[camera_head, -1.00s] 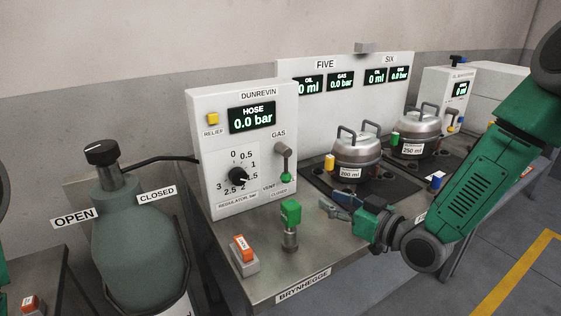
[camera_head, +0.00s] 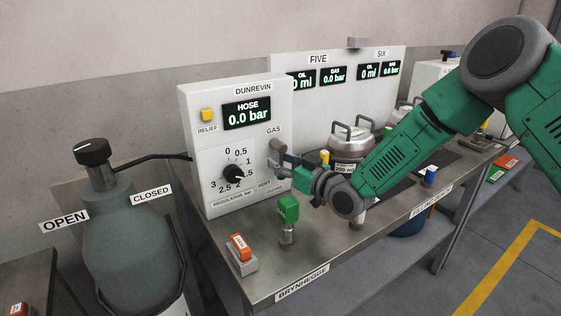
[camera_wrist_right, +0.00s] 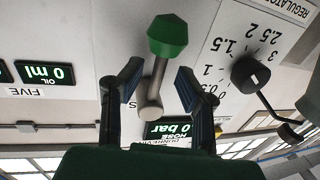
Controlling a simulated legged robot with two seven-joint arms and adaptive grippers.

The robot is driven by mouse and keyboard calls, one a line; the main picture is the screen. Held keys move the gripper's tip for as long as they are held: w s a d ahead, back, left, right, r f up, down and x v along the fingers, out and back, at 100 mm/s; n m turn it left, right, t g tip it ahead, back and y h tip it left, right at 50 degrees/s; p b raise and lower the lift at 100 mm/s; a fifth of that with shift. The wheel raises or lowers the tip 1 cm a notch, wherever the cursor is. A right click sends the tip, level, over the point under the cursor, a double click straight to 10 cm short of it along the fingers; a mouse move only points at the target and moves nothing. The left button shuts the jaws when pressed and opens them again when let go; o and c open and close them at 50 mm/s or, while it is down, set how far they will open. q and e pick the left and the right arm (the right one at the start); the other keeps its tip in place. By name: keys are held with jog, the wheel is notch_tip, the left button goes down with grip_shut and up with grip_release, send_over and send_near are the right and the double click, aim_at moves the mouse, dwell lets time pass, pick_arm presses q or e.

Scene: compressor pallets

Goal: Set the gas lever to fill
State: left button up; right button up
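The gas lever, a grey stem with a green knob, is on the white Dunrevin panel (camera_head: 232,92). In the right wrist view, which is upside down, the lever's knob (camera_wrist_right: 167,36) and stem (camera_wrist_right: 153,85) show clearly. My right gripper (camera_head: 277,160) is at the lever in the head view and hides most of it and part of its labels. In the wrist view my right gripper (camera_wrist_right: 159,74) is open, with one finger on each side of the stem and gaps on both sides. The hose display reads 0.0 bar. My left gripper is not in view.
The regulator dial (camera_head: 233,173) is left of the lever. A green-topped valve (camera_head: 288,210) and an orange switch box (camera_head: 241,253) stand on the bench in front. A metal vessel (camera_head: 349,146) is behind my right arm. A gas cylinder (camera_head: 137,250) stands left.

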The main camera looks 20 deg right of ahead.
jog(key=shift+w+a, duration=0.25)
jog(key=shift+d, duration=0.3)
jog(key=shift+d+f, duration=0.1)
jog(key=shift+d, duration=0.2)
grip_shut()
jog(key=shift+a, duration=0.35)
jog(key=shift+w+d+n, duration=0.1)
jog(key=shift+d+n, duration=0.25)
jog(key=shift+n, duration=0.25)
jog(key=n, duration=0.2)
jog(key=shift+w+d+r+n+g, duration=0.1)
jog(key=shift+d+r+n+g, duration=0.2)
jog(key=shift+d+n, duration=0.1)
jog(key=shift+w+d+r+n+h, duration=0.1)
jog(key=shift+d+n+h, duration=0.15)
jog(key=shift+n, duration=0.55)
jog(key=shift+d+r+n+h, duration=0.15)
jog(key=shift+n+h, duration=0.2)
jog(key=shift+n, duration=0.45)
jog(key=shift+f, duration=0.1)
